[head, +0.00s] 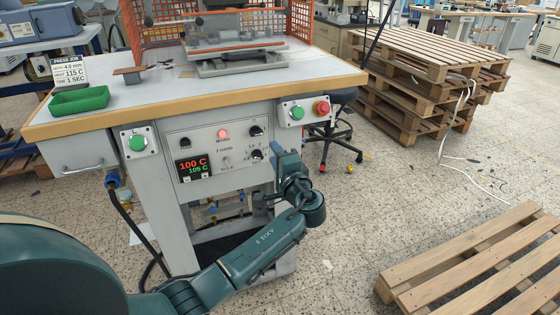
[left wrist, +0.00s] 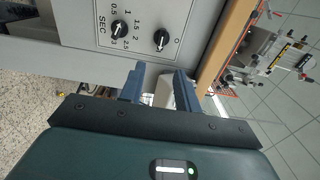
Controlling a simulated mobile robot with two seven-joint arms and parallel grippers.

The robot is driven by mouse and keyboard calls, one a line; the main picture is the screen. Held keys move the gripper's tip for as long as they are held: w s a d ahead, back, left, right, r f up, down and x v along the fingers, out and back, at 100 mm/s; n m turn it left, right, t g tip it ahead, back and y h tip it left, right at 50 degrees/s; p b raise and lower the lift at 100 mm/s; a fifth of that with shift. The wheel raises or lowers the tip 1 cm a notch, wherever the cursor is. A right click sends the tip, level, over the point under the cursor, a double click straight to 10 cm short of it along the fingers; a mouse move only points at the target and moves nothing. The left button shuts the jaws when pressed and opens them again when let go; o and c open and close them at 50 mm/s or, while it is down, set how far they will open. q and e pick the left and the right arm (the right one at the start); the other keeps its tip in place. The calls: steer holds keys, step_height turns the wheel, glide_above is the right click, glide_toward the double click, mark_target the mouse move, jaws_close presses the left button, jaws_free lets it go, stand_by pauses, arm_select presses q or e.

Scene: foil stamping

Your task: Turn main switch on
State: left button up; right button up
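The grey control panel (head: 215,150) on the press table's front carries a lit red lamp labelled MAINS (head: 223,134). Right of it is an upper black rotary knob (head: 256,130), also in the left wrist view (left wrist: 161,38). Below is a lower black knob (head: 257,154) with a SEC scale, also in the left wrist view (left wrist: 118,28). Which control is the main switch, I cannot tell for sure. My left gripper (head: 276,150) is just right of the knobs. In the left wrist view its two blue fingers (left wrist: 159,82) are apart with nothing between them. My right gripper is not in view.
A red and green display (head: 193,167) reads 100 C and 105 C. Green buttons sit at both sides (head: 137,143) (head: 297,113), with a red button (head: 322,108) at the right. The wooden table edge (head: 160,107) juts above the panel. Pallets (head: 430,75) stand at the right.

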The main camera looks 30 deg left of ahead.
arm_select(q)
steer(key=shift+v, duration=1.5)
